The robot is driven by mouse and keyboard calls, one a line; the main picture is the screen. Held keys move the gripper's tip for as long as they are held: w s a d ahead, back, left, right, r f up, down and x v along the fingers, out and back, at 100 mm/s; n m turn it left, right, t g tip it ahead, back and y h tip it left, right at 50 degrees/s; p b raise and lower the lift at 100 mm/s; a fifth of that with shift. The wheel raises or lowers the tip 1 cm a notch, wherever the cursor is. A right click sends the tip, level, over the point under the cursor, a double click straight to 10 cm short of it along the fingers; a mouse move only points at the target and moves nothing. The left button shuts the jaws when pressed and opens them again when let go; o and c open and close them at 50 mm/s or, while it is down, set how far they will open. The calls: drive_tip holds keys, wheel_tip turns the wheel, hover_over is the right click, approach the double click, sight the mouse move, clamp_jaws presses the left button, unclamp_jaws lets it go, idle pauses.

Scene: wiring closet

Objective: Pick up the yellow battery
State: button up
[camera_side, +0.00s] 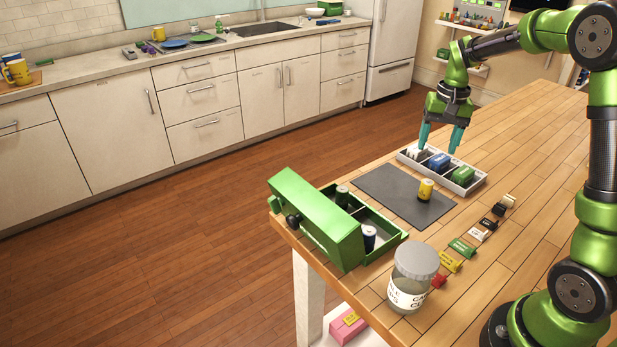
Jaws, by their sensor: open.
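The yellow battery (426,189) is a short yellow cylinder with a dark base. It stands upright on the dark grey mat (392,207) on the wooden table. My gripper (440,140) has teal fingertips and points down, open, above the grey compartment tray (478,185) behind the mat. The battery is nearer the camera than my gripper and apart from it. I cannot tell how high the fingertips are above the tray.
The tray holds white, blue and green items. A green box (330,222) with dark-and-white cylinders stands at the table's left corner, beside a lidded glass jar (411,279). Several small coloured blocks (462,247) line the right of the mat. The table's far right is clear.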

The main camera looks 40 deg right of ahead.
sight(428, 180)
drive_tip(key=shift+g, duration=0.3)
drive_tip(key=f, duration=0.5)
drive_tip(key=d+f, duration=0.1)
drive_tip(key=f, duration=0.4)
drive_tip(key=w+d+f, duration=0.1)
drive_tip(key=f, duration=0.5)
drive_tip(key=shift+w, duration=0.1)
drive_tip(key=c, duration=1.1)
drive_tip(key=shift+r, duration=0.1)
clamp_jaws()
drive_tip(key=shift+r, duration=0.1)
